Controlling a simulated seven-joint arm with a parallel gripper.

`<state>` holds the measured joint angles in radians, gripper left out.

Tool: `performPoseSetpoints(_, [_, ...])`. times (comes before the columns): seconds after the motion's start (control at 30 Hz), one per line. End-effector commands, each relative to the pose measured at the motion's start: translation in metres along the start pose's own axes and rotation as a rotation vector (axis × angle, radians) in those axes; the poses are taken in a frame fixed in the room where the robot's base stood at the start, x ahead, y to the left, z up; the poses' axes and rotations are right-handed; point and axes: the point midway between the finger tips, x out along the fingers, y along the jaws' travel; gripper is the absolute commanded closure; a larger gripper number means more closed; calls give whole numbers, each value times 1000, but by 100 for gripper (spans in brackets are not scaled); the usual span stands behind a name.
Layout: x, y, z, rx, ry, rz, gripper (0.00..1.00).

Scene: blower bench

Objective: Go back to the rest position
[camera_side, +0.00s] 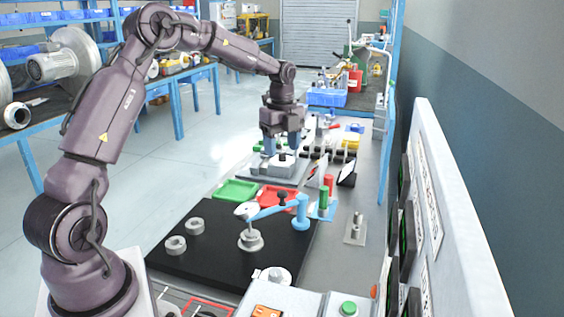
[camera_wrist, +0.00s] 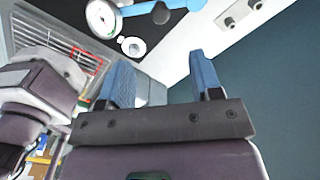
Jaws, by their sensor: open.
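My gripper (camera_side: 282,148) hangs from my arm at the far part of the bench, with its two blue fingers pointing down. It is above or just in front of a grey fixture block (camera_side: 284,169) with a black knob; I cannot tell whether they touch. In the wrist view the two blue fingers of my gripper (camera_wrist: 158,66) stand apart with nothing between them. No rest position is marked in either view.
A black mat (camera_side: 205,262) holds grey rings and a round part (camera_side: 250,241) under a blue arm fixture (camera_side: 270,210). Green (camera_side: 236,191) and red (camera_side: 276,195) trays lie behind it. A panel wall (camera_side: 440,210) bounds the right.

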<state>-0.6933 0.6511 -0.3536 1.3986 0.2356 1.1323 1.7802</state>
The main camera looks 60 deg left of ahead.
Motion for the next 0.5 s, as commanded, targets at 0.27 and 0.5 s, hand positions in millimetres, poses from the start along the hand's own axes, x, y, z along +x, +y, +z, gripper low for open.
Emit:
performPoseSetpoints(0.27, [-10, 0, 0, 1, 1, -1, 41])
performPoseSetpoints(0.5, [-9, 0, 0, 1, 1, 0, 41])
